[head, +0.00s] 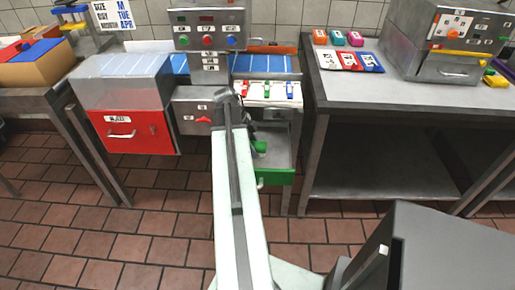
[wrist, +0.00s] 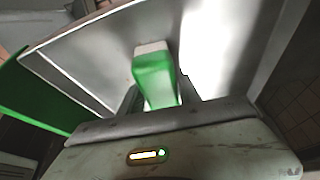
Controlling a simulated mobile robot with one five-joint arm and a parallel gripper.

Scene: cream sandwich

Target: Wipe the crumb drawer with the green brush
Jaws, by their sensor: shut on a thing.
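The crumb drawer (head: 275,177) is pulled open, with a green front and a grey metal inside. In the wrist view its metal tray (wrist: 100,55) spreads below, with the green front at the left. The green brush (head: 261,147) is over or in the open drawer. In the wrist view the green brush (wrist: 154,72), with a pale end, stands between the jaws of my gripper (wrist: 158,98). My gripper is shut on it. In the head view my arm hides most of the gripper. I cannot tell whether the brush touches the drawer floor.
A red drawer front (head: 135,132) stands left of my arm. A white holder (head: 250,97) with red, green and blue items is behind the drawer. A steel table (head: 425,97) to the right carries coloured items and a machine.

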